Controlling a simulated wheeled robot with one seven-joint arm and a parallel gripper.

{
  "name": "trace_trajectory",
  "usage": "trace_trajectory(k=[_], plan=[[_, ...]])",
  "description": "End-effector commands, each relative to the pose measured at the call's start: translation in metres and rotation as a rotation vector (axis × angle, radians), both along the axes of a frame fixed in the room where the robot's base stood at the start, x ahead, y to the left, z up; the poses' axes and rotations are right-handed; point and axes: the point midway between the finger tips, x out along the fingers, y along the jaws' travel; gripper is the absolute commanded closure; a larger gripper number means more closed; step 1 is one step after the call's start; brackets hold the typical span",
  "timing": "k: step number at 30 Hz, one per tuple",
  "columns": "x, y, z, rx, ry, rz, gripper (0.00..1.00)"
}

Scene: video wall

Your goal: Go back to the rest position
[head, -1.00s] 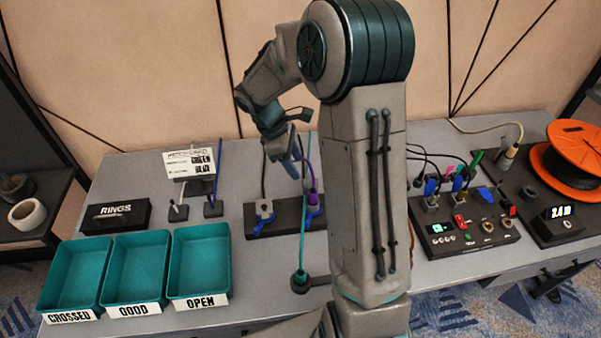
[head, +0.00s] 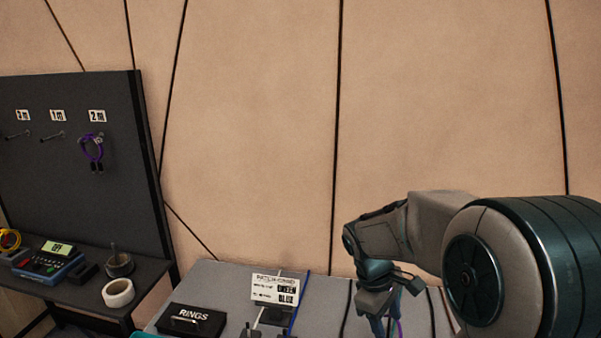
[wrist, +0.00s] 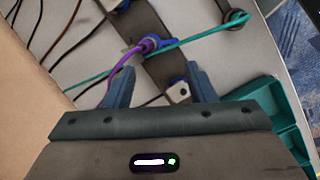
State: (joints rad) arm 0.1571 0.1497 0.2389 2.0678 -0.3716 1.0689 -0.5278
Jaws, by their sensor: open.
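My gripper (wrist: 160,82) is open in the wrist view, its two blue-grey fingers apart with nothing held between them. Beyond the fingers are a purple cable (wrist: 125,62) ending at a blue-and-purple connector (wrist: 151,44) and a small pale block (wrist: 179,92) on a dark strip. In the head view my gripper (head: 383,325) shows at the lower right, pointing down over the table, its tips cut off by the frame edge. My arm's large joint covers the right side of that view.
The grey table (head: 215,282) holds a RINGS box (head: 192,320) and a patch card (head: 275,289). At left, a dark pegboard (head: 70,180) carries a coiled purple cable (head: 92,148); its shelf holds a tester (head: 48,262) and a white roll (head: 118,292). A teal tray (wrist: 270,100) lies beside my gripper.

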Motion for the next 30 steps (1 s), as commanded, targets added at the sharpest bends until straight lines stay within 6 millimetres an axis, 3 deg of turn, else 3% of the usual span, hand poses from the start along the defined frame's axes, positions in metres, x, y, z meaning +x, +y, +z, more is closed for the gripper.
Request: trace_trajectory(k=[6,16,22,30], plan=[[-0.053,0.010,0.033,0.065,-0.173,-0.245,0.50],[-0.125,0.027,0.052,0.253,-0.388,-0.610,0.50],[-0.146,0.034,0.052,0.340,-0.444,-0.738,0.50],[-0.150,0.036,0.052,0.359,-0.453,-0.765,0.50]])
